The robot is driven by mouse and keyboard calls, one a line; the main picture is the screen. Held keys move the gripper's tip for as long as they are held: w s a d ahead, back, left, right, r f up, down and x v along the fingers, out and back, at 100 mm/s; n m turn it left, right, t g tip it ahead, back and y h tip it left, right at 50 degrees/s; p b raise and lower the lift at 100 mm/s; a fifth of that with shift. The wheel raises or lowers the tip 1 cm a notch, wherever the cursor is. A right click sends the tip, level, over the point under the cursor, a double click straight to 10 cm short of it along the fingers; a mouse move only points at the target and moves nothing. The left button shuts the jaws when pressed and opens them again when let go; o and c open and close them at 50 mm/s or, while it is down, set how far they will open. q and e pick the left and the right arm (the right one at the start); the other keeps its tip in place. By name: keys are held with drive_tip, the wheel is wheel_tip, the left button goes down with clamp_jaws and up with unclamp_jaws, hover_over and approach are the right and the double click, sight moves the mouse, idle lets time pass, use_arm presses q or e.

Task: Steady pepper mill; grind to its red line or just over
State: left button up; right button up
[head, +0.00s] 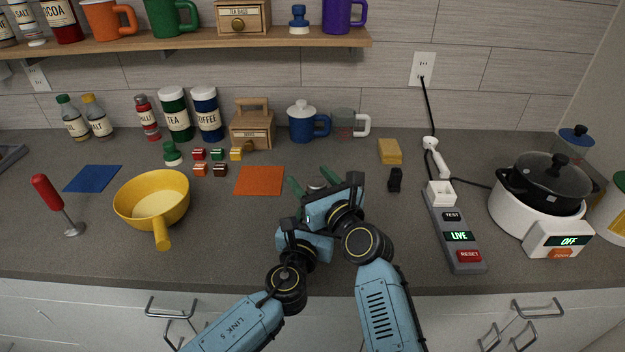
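My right gripper (332,196) is over the counter in the middle, its blue body and dark parts seen from behind and above. My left gripper (299,222) is close beside it, lower and to the left. Green, finger-like pieces stick out beyond the two bodies. A small pale and dark top (317,184) shows between these pieces. It may be the pepper mill, but nearly all of it is hidden behind my grippers. I cannot see a red line, nor whether either gripper touches or holds it.
An orange mat (259,181) lies just left of the grippers, with a yellow pan (150,199) farther left. A black clip-like object (395,180) and a yellow sponge (390,151) lie to the right. A power strip (455,238) and a white cooker (512,221) stand farther right.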

drive_tip(key=v, duration=1.2)
drive_tip(key=w+d+f+n+g+y, duration=0.1)
drive_tip(key=w+d+f+g+y, duration=0.1)
drive_tip(key=w+d+f, duration=0.3)
wheel_tip(320, 180, up, 6)
drive_tip(key=w+d+n+g+y, duration=0.2)
drive_tip(key=n+g+y, duration=0.5)
drive_tip(key=n+g, duration=0.3)
drive_tip(key=shift+m+g, duration=0.4)
drive_tip(key=shift+g, duration=0.1)
drive_tip(key=a, duration=0.4)
drive_tip(key=w+a, duration=0.1)
drive_tip(key=a, duration=0.3)
drive_tip(key=w+a, duration=0.1)
drive_tip(key=a, duration=0.3)
drive_tip(key=shift+c, duration=0.3)
